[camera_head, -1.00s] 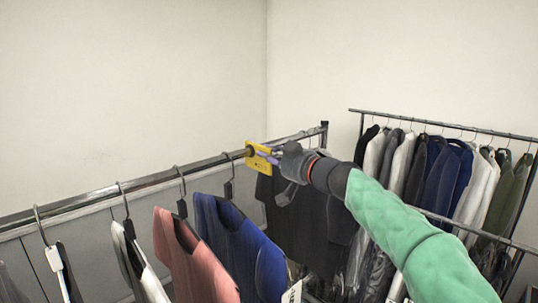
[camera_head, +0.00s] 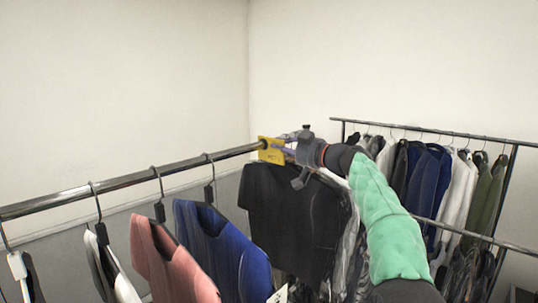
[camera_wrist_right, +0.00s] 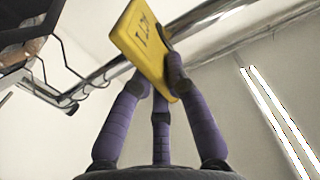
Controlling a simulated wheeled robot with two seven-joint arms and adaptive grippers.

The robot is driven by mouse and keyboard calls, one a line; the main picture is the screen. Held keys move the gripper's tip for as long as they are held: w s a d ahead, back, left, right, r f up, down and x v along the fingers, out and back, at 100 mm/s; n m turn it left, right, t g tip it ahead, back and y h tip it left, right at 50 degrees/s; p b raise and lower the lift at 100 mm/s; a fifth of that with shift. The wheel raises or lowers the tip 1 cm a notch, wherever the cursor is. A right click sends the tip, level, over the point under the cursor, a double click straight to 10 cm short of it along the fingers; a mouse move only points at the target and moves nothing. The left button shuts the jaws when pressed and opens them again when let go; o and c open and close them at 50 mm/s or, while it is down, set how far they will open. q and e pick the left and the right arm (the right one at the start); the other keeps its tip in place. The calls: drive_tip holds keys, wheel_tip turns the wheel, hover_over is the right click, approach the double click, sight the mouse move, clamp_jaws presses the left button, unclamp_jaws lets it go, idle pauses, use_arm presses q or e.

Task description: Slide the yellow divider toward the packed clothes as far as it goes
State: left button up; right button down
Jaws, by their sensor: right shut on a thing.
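The yellow divider (camera_head: 268,151) sits on the front rail, between the spaced-out clothes and the packed dark clothes (camera_head: 292,212) near the rail's far end. My right gripper (camera_head: 284,153) is shut on the divider from the right side. In the right wrist view the purple fingers (camera_wrist_right: 160,85) press on the lower part of the divider (camera_wrist_right: 142,42), which shows dark lettering and stands tilted in the picture. Hangers (camera_wrist_right: 62,72) are on the rail to its left there. My arm and gripper hide the hanger tops of the packed clothes. I cannot tell whether the divider touches them.
A blue shirt (camera_head: 222,250), a pink shirt (camera_head: 172,262) and a white garment (camera_head: 112,268) hang spaced apart on the front rail (camera_head: 130,180). A bare rail stretch lies left of the divider. A second rack (camera_head: 440,132) with several garments stands at the right.

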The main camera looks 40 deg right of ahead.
drive_tip(key=d, duration=0.3)
drive_tip(key=shift+w+d, duration=0.1)
drive_tip(key=shift+d, duration=0.15)
drive_tip(key=shift+r, duration=0.1)
drive_tip(key=c, duration=1.5)
unclamp_jaws()
drive_tip(key=o, duration=0.3)
drive_tip(key=shift+d, duration=0.1)
drive_tip(key=shift+w+d, duration=0.1)
